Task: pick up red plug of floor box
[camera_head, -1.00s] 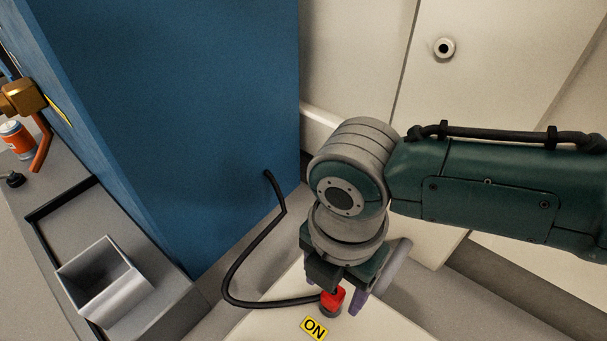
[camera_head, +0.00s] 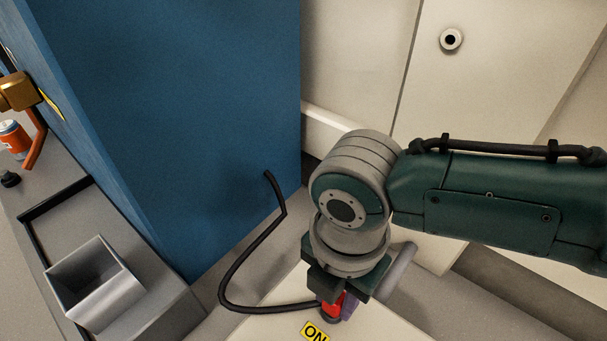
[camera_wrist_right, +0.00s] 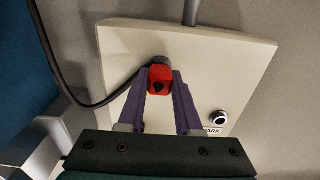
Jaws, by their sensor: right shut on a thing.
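The red plug (camera_head: 331,306) sits at the floor box (camera_head: 378,326), a pale flat-topped box, with a black cable (camera_head: 240,271) running from it to the blue cabinet. In the right wrist view the red plug (camera_wrist_right: 160,79) is between the two purple fingers of my right gripper (camera_wrist_right: 161,88), which is shut on it. The plug's dark base still meets the box top. In the head view my right gripper (camera_head: 338,300) comes down over the plug from above and partly hides it.
A tall blue cabinet (camera_head: 215,130) stands left of the box. A grey square open container (camera_head: 95,285) and an orange can (camera_head: 13,138) are at the left.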

